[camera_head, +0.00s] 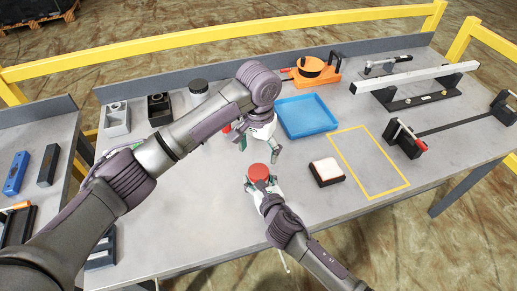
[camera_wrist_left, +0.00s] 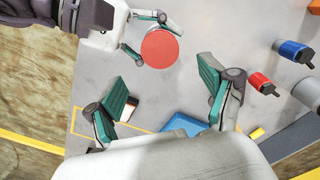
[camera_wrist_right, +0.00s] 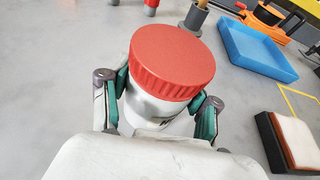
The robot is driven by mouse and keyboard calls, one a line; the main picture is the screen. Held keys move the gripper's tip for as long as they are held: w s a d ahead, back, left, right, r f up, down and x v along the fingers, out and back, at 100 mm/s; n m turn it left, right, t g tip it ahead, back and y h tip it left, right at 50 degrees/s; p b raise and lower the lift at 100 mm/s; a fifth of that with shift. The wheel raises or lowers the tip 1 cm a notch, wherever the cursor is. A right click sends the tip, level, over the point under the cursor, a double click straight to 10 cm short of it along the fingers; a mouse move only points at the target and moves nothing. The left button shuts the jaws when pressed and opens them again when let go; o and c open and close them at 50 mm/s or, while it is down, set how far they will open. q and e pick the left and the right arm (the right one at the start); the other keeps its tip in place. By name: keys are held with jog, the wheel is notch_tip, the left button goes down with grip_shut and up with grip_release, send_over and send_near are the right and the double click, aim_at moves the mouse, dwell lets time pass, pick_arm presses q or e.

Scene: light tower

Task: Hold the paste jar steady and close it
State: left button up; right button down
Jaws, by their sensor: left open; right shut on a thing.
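The paste jar has a pale metallic body (camera_wrist_right: 150,112) and a ribbed red lid (camera_wrist_right: 172,60), which sits on top of it. Whether the lid is fully tightened cannot be told. My right gripper (camera_wrist_right: 157,108) is shut on the jar body, one finger on each side below the lid. In the head view the red lid (camera_head: 258,172) shows near the table's front middle, with my right gripper (camera_head: 262,186) at it. My left gripper (camera_head: 259,146) is open and empty, behind and above the jar. In the left wrist view the lid (camera_wrist_left: 160,48) lies beyond its spread fingers.
A blue tray (camera_head: 305,116) lies behind and right of the jar. A black-based pad with a pale top (camera_head: 326,171) stands right of it, beside a yellow-outlined area (camera_head: 368,160). An orange device (camera_head: 312,70) stands at the back.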

aim_at(258, 171)
pick_arm(q)
jog(key=shift+f, duration=4.05)
jog(key=c, duration=1.2)
jog(key=o, duration=1.3)
jog(key=shift+o, duration=0.2)
jog(key=shift+r, duration=0.15)
notch_tip(258, 171, up, 12)
